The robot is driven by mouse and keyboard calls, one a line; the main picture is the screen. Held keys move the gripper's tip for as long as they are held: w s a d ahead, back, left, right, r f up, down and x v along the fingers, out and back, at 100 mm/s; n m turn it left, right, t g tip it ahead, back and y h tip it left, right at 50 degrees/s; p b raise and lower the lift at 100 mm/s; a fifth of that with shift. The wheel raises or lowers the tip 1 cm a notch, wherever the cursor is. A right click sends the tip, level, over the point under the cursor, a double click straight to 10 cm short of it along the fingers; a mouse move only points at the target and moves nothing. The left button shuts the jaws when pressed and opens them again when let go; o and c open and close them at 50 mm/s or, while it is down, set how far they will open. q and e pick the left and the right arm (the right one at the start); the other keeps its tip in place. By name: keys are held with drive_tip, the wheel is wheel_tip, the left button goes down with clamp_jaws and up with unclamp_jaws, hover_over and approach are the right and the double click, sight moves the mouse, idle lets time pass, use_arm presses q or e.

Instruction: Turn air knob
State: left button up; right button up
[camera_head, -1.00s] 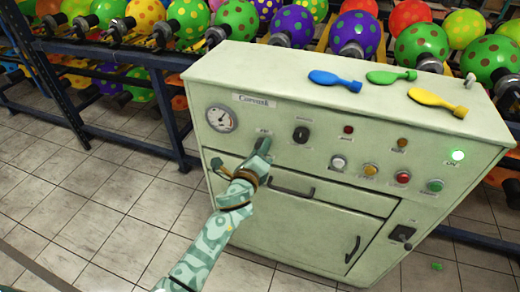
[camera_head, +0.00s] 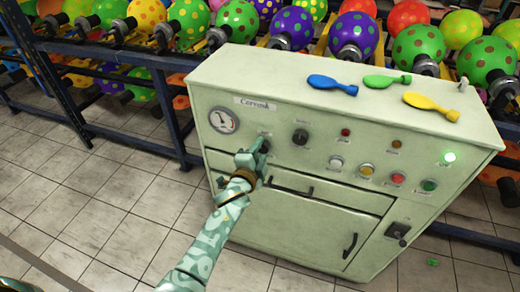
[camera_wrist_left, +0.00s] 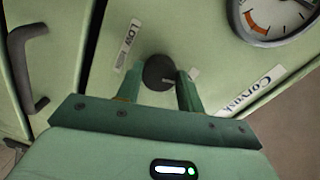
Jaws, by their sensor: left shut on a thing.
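The air knob is a dark round knob on the pale green machine's front panel, below and right of the gauge in the head view. In the left wrist view the knob (camera_wrist_left: 159,73) sits between my two green fingers, with a light pointer mark on its face. My left gripper (camera_head: 260,147) reaches up to the panel and is shut on this knob; it also shows in the left wrist view (camera_wrist_left: 160,92). In the head view the gripper hides most of the knob. The round gauge (camera_head: 223,120) is beside it. My right gripper is not in view.
A second black knob (camera_head: 300,137) is to the right on the panel, with several buttons and lamps beyond. Blue (camera_head: 335,82), green (camera_head: 387,81) and yellow (camera_head: 432,106) flat balloons lie on the machine top. A door handle (camera_head: 291,188) is below. Racks of balloons stand behind.

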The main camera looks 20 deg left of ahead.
use_arm(q)
drive_tip(key=shift+f+n+p, duration=0.1)
drive_tip(key=shift+n+p, duration=0.4)
drive_tip(key=shift+n, duration=0.9)
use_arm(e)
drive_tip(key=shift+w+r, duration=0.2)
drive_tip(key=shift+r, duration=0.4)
use_arm(q)
drive_tip(key=shift+f, duration=0.1)
drive_tip(key=o, duration=1)
drive_tip(key=shift+s+a, duration=0.1)
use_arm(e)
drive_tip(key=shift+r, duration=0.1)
